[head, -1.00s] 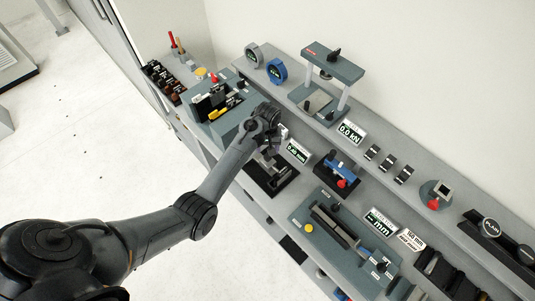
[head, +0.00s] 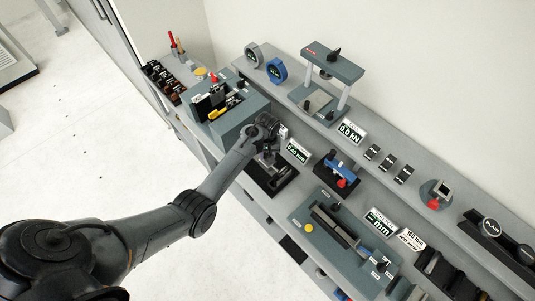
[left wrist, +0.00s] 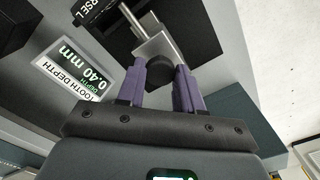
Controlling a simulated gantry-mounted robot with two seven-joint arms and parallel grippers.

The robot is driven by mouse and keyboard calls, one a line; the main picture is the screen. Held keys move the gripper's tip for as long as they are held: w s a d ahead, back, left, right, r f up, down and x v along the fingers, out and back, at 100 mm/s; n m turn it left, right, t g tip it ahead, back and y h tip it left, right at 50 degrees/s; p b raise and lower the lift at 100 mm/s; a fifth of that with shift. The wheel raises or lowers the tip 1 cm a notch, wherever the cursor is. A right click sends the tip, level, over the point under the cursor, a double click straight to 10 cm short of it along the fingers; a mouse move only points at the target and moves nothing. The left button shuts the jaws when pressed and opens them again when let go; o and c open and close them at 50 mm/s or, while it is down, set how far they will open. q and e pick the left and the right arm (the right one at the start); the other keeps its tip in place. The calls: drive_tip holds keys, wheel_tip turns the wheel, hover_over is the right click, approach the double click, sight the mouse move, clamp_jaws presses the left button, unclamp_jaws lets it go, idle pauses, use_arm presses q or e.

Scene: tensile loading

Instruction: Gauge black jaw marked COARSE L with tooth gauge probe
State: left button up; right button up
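The tooth gauge stands on a black base (head: 264,184), beside a display (head: 297,152). A silver bracket (left wrist: 157,44) carries a thin rod and a dark round probe knob (left wrist: 160,72). My left gripper (left wrist: 160,78) has its purple fingers on both sides of this knob and looks closed on it. The black jaw (left wrist: 97,14), its label partly cut off and ending in "RSE L", lies just past the bracket. In the head view my left gripper (head: 266,156) is over the gauge and hides much of it.
A grey block with dark jaws and a yellow piece (head: 217,112) stands left of the gauge. A blue device on a black base (head: 338,170) is to its right. A grey measuring fixture (head: 325,225) is nearer the front. A press (head: 333,66) stands on the raised shelf behind.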

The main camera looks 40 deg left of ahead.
use_arm(q)
clamp_jaws()
drive_tip(key=shift+w+a, duration=0.15)
drive_tip(key=shift+a, duration=0.95)
drive_tip(key=shift+w+a, duration=0.1)
drive_tip(key=shift+a, duration=0.95)
drive_tip(key=shift+o, duration=1.4)
unclamp_jaws()
drive_tip(key=o, duration=0.4)
drive_tip(key=shift+a, duration=0.15)
wheel_tip(320, 180, up, 11)
drive_tip(key=shift+f, duration=0.1)
